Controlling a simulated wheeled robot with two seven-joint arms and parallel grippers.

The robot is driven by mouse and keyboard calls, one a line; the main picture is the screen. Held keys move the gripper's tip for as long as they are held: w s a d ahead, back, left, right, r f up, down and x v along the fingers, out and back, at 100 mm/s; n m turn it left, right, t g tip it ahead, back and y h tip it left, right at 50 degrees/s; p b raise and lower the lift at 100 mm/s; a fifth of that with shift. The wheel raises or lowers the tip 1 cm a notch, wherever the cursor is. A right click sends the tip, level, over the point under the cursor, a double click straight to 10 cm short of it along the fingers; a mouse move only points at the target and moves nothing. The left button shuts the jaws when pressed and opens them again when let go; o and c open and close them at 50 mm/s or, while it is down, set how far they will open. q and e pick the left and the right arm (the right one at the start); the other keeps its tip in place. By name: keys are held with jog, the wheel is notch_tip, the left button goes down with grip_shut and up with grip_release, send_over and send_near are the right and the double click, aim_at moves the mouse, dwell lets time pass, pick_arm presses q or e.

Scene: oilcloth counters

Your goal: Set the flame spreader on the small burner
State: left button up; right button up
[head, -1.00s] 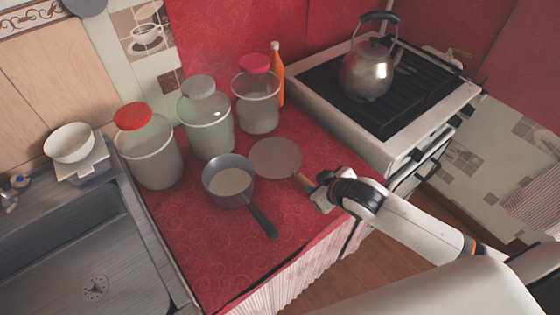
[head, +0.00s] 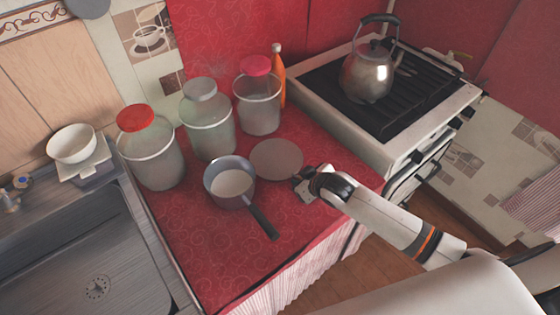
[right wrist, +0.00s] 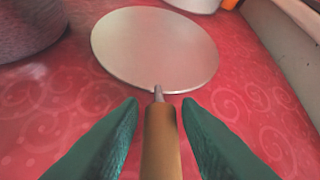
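The flame spreader (head: 276,159) is a flat grey round plate with a wooden handle, lying on the red oilcloth counter. Its plate and handle (right wrist: 162,140) also show in the right wrist view. My right gripper (head: 302,182) is at the handle; its green fingertips (right wrist: 161,104) stand on either side of it with a narrow gap each side, so it is open around the handle. The stove (head: 385,95) is at the upper right, with a black grate and a steel kettle (head: 368,76) on it. I cannot make out the small burner. My left gripper is out of view.
A saucepan (head: 230,184) stands just left of the spreader, its handle pointing toward the counter front. Several lidded jars (head: 207,127) and an orange bottle (head: 278,80) line the wall behind. A sink (head: 80,270) is at left.

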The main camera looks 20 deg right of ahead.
grip_shut()
jog(key=shift+r, duration=0.1)
